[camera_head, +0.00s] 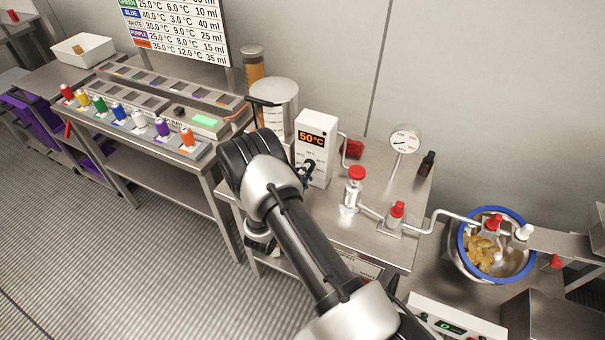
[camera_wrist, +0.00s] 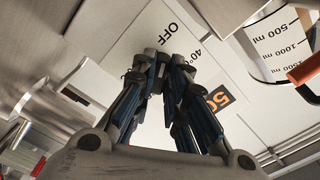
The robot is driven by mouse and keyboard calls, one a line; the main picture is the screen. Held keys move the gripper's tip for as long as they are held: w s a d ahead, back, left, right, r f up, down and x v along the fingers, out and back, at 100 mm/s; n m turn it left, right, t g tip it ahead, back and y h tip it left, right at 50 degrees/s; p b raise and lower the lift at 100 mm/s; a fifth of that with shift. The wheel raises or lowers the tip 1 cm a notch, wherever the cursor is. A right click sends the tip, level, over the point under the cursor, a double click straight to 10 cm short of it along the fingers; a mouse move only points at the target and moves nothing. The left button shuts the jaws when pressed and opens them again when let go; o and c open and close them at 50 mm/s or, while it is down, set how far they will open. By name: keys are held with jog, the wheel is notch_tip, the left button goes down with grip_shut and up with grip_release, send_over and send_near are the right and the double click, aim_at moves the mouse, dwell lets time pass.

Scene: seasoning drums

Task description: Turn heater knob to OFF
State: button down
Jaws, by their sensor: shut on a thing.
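The heater is a white upright box (camera_head: 318,128) with an orange 50°C display (camera_head: 312,138). It stands on the steel table, and its face also fills the middle of the wrist view (camera_wrist: 125,50). There the printed OFF label (camera_wrist: 168,33) and 40° label (camera_wrist: 198,56) lie just beyond my fingertips. My gripper (camera_wrist: 165,62) is against the heater's face, its fingers closed on the knob, which they hide. In the head view my gripper (camera_head: 307,171) reaches the lower front of the heater. The knob's pointing direction cannot be made out.
A steel tank (camera_head: 283,102) stands just left of the heater; its ml scale (camera_wrist: 285,48) shows in the wrist view. Coloured drums line the left bench (camera_head: 150,105).

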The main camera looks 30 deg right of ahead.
jog(key=c, duration=1.6)
grip_release()
jog(key=v, duration=1.2)
